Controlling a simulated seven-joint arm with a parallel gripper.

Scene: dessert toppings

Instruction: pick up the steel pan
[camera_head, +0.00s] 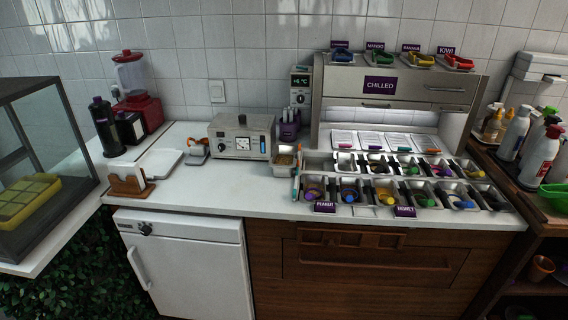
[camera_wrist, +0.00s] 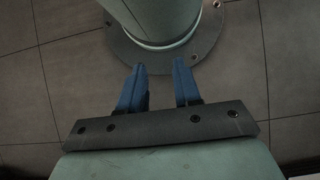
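Several small steel pans stand in two rows on the white counter in the head view, such as one at the front left (camera_head: 315,198) and one at the back left (camera_head: 345,169). Many hold coloured toppings or scoops. A separate pan with tan contents (camera_head: 285,171) stands just left of the rows. I cannot tell which single pan the task means. My gripper (camera_wrist: 158,72) shows only in the wrist view, pointing down at the floor and my base. Its two blue fingers are apart, with nothing between them. It is away from the pans.
The chilled cabinet (camera_head: 378,84) rises behind the pans. A steel box with a dial (camera_head: 242,136) stands to their left. Purple labels (camera_head: 325,207) hang at the counter's front edge. Bottles (camera_head: 516,132) crowd the right shelf. The counter's left-middle (camera_head: 220,180) is clear.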

